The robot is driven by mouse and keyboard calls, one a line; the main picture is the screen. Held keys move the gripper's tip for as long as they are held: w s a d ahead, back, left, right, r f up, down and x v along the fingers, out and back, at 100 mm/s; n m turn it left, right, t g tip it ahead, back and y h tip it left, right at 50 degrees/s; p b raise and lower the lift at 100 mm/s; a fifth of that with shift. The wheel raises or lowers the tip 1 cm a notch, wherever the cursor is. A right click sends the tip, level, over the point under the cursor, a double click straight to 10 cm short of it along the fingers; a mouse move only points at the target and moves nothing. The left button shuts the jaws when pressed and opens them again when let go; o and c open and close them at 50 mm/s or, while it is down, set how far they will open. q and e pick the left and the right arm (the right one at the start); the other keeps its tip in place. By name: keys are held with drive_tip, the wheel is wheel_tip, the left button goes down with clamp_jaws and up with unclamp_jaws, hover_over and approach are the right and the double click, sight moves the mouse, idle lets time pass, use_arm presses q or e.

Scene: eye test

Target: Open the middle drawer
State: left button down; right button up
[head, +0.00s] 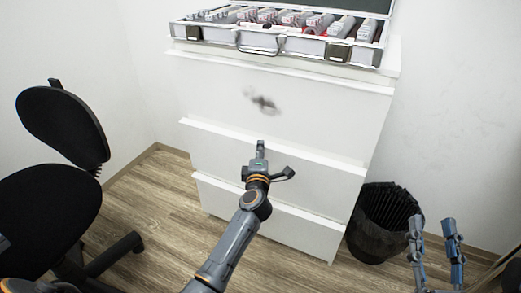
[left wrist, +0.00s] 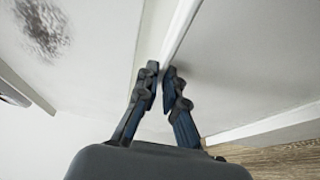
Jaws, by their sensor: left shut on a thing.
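The white dresser has three drawers. The middle drawer (head: 215,154) has a protruding top lip that runs across its front; in the left wrist view its front panel (left wrist: 235,70) lies right of the lip. My left gripper (head: 261,148) is at this lip, near the middle of its width. In the left wrist view the fingertips (left wrist: 161,72) are close together, one on each side of the lip, shut on it. I see no clear gap behind the middle drawer's front. My right gripper (head: 433,222) is open and empty at the lower right, away from the dresser.
An open silver case (head: 275,42) with several items stands on the dresser. The top drawer (head: 320,105) has a dark smudge. A black bin (head: 380,225) stands right of the dresser, near my right gripper. A black office chair (head: 45,190) stands left. Wooden floor between is clear.

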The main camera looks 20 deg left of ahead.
use_arm(q)
drive_tip(key=shift+s, duration=0.1)
use_arm(e)
drive_tip(key=s+d+f+g+h+p, duration=0.2)
drive_tip(key=f+g, duration=0.3)
drive_tip(key=f, duration=0.3)
drive_tip(key=s+d+f+g+h+p, duration=0.25)
drive_tip(key=f+g, duration=0.35)
drive_tip(key=f, duration=0.3)
use_arm(q)
drive_tip(key=s+p, duration=0.3)
drive_tip(key=s, duration=1.9)
drive_tip(key=shift+s+a, duration=0.35)
drive_tip(key=shift+s, duration=0.05)
use_arm(e)
drive_tip(key=s+d+f+g, duration=0.1)
drive_tip(key=s+f+g, duration=0.1)
drive_tip(key=s, duration=0.3)
drive_tip(key=s+d+f+g+h, duration=0.1)
drive_tip(key=s+d+f+g, duration=0.1)
drive_tip(key=s+g, duration=0.3)
drive_tip(key=shift+s+f+m, duration=0.4)
drive_tip(key=shift+s+f, duration=0.05)
drive_tip(key=shift+s, duration=0.15)
use_arm(q)
drive_tip(key=c, duration=1.5)
unclamp_jaws()
